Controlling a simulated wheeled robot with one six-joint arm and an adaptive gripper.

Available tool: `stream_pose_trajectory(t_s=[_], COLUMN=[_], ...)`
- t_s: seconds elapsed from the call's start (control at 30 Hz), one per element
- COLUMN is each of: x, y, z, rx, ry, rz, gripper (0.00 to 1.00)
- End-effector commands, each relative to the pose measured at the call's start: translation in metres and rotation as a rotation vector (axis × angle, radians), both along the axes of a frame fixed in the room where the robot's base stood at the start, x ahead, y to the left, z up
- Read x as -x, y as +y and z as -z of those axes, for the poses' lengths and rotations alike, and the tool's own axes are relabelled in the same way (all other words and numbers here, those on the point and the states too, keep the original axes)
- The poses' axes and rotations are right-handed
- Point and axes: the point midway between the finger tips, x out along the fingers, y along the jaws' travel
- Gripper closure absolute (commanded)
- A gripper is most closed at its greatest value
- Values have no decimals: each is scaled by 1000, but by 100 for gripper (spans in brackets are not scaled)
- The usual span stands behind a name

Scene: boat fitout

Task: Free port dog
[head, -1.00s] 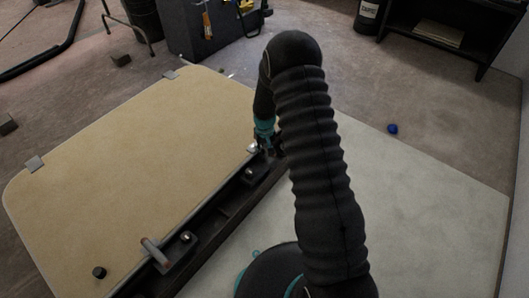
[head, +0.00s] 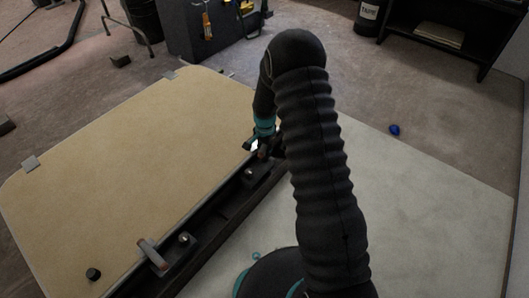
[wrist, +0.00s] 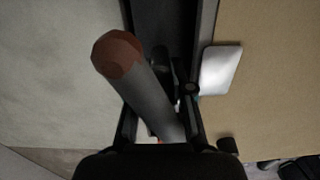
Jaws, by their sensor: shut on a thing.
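A tan panel (head: 130,150) with a dark rail (head: 215,205) along its near edge lies in the middle of the head view. A dog with a grey handle (head: 152,254) and reddish tip sits on the rail's near end. My gripper (head: 264,148) is at the rail's far end, partly hidden by my arm. In the wrist view, my gripper (wrist: 162,135) is shut on another grey dog handle (wrist: 150,95) with a reddish-brown end that points toward the camera. The handle is tilted between the fingers. Its pivot is hidden.
A small black knob (head: 93,274) stands on the panel near its near-left corner. Metal clips (head: 30,163) sit on the panel's edge. A dark cabinet (head: 205,30) stands behind, and a black shelf (head: 478,40) at back right. A blue object (head: 394,130) lies on the open floor.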

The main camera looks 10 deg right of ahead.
Motion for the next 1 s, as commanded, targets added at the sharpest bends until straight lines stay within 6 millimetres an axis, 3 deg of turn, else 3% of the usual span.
stream_pose_trajectory(t_s=[0.5,1.0], x=[1,1], y=[-1,-2], z=[0,0], rx=[1,1], ry=[1,2], rz=[334,400], gripper=[100,100])
